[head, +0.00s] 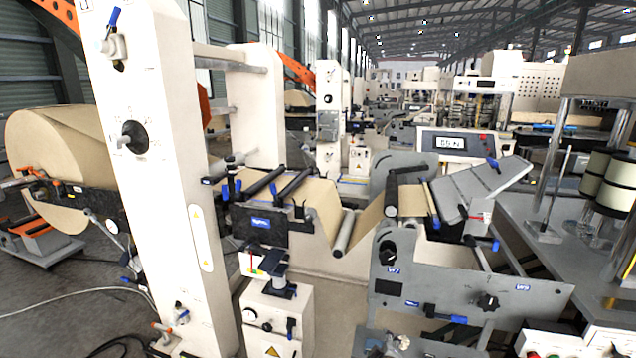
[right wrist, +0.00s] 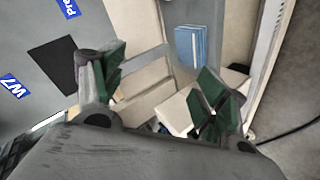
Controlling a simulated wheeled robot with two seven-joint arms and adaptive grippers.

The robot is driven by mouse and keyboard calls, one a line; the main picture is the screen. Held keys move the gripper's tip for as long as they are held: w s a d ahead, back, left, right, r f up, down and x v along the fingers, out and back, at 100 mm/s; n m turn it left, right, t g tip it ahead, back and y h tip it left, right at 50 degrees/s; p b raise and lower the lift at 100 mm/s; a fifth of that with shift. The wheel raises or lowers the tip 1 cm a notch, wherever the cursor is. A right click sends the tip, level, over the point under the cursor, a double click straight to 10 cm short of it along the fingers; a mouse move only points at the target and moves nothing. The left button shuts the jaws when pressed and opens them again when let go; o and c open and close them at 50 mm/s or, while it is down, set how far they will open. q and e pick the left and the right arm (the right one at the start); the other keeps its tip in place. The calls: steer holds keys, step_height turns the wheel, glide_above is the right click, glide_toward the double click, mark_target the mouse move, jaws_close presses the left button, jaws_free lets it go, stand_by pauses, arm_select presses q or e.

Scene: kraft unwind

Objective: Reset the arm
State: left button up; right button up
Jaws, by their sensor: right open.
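My right gripper (right wrist: 157,78) is in the right wrist view, its two green-padded fingers spread wide apart. It is open, and nothing is between the pads. Behind the fingers are pale machine parts and a blue panel (right wrist: 190,48). A grey machine panel (right wrist: 40,40) with a blue W7 label (right wrist: 14,88) is at the left of that view. In the head view a grey piece with green parts shows at the bottom edge below the grey side plate (head: 455,283); I cannot tell for sure whether it is my gripper. My left gripper is in neither view.
A white column (head: 160,180) and a large kraft roll (head: 55,140) stand at the left. Kraft web (head: 318,200) runs over rollers in the middle. A white box (head: 275,320) stands low in front, and a grey bench (head: 540,240) is at the right. Cables lie on the left floor.

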steer(key=s+d+f+m+g+y+p, duration=0.1)
steer(key=s+f+m+g+p, duration=0.15)
steer(key=s+f, duration=1)
steer(key=s+d+f+m+g+p, duration=0.1)
steer(key=s+d+f+g+p, duration=0.15)
steer(key=s+f, duration=1)
arm_select(q)
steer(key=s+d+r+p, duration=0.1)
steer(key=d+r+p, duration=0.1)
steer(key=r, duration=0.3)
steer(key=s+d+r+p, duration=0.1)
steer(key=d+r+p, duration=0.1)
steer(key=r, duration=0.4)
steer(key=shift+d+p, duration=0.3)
steer(key=shift+p, duration=0.55)
arm_select(e)
steer(key=s+d+f+m+g, duration=0.1)
steer(key=s+f+m+g, duration=0.1)
steer(key=s, duration=1.5)
steer(key=s+f+m+g, duration=0.1)
steer(key=s+f+g, duration=0.2)
steer(key=s, duration=1.4)
steer(key=shift+d+f+m+y, duration=0.35)
steer(key=shift+d+f+y, duration=0.05)
steer(key=shift+f, duration=0.05)
